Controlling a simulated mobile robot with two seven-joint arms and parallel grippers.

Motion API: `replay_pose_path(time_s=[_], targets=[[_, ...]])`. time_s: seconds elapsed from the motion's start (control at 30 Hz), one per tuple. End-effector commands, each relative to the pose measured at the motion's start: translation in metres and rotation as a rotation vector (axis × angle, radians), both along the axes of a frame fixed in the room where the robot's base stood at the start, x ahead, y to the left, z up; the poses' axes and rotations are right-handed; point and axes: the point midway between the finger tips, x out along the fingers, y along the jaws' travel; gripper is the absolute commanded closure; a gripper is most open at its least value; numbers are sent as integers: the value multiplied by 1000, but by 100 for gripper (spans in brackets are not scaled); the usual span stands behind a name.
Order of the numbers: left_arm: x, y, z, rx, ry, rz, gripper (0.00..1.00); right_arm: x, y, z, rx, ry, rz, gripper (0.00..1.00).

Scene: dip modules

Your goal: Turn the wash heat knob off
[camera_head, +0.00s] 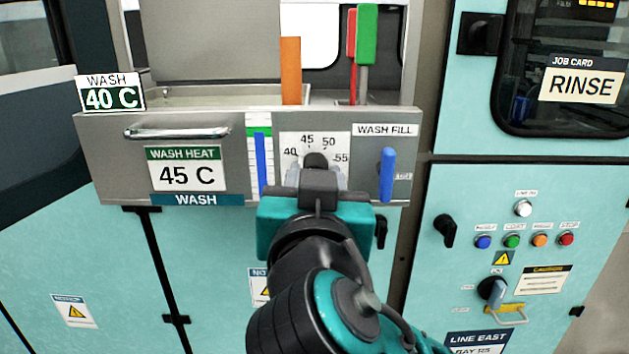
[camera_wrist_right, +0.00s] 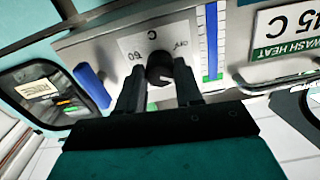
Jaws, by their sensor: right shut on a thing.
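The wash heat knob (camera_head: 316,160) is a small black knob on a white dial plate (camera_head: 343,141) marked 40, 45, 50 and 55. My right gripper (camera_head: 317,180) is in front of it and hides the lower dial. In the right wrist view the black knob (camera_wrist_right: 160,68) sits between the two dark fingers of my right gripper (camera_wrist_right: 159,80), which are shut on it. I cannot tell clearly where the knob points. The wash heat sign (camera_head: 186,176) left of the dial reads 45 C. My left gripper is out of view.
A blue lever (camera_head: 387,174) stands right of the dial under the wash fill label (camera_head: 385,130). A blue bar (camera_head: 262,165) with a green-marked scale is close on the left. A metal handle (camera_head: 178,132) is further left. Orange, red and green upright handles rise behind the panel.

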Motion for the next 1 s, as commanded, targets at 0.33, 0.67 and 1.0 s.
replay_pose_path(time_s=[0.33,0.67,1.0], targets=[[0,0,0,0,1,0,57,0,0,0,-1,0,-1,95],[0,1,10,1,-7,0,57,0,-1,2,-94,3,-1,95],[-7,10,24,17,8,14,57,0,-1,4,-376,5,-2,95]])
